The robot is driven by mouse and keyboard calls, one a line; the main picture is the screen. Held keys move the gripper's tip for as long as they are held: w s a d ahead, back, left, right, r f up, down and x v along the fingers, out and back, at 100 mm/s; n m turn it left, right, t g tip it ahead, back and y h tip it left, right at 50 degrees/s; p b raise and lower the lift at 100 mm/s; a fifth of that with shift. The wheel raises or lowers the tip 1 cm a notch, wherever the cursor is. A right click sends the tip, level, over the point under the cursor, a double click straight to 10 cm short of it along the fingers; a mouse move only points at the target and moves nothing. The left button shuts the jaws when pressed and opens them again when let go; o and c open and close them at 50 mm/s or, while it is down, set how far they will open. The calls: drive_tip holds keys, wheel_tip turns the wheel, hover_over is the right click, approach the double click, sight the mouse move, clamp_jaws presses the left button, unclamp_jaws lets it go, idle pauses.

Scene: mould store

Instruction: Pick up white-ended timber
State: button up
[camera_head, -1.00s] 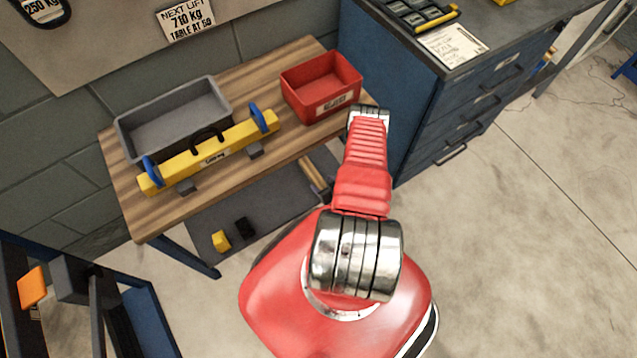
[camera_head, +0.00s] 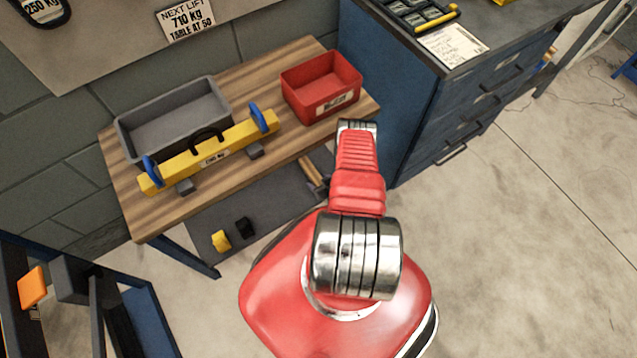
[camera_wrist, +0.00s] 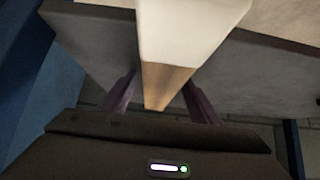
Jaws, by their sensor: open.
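The white-ended timber (camera_wrist: 190,30) fills the top middle of the wrist view, its broad end white and the part nearer my gripper bare brown wood. My gripper (camera_wrist: 158,84) is open, with a purple-grey finger on either side of the timber. I cannot tell whether either finger touches it.
The wooden bench (camera_head: 255,82) holds a grey tray (camera_head: 123,146), a yellow beam (camera_head: 190,163) with blue ends and a red bin (camera_head: 324,108). The lower shelf (camera_head: 285,200) holds small yellow and black blocks. A blue drawer cabinet (camera_head: 400,90) stands right.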

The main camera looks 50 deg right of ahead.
sight(319, 180)
drive_tip(key=shift+c, duration=0.4)
drive_tip(key=c, duration=1.3)
drive_tip(key=shift+r, duration=0.15)
drive_tip(key=shift+r, duration=4.85)
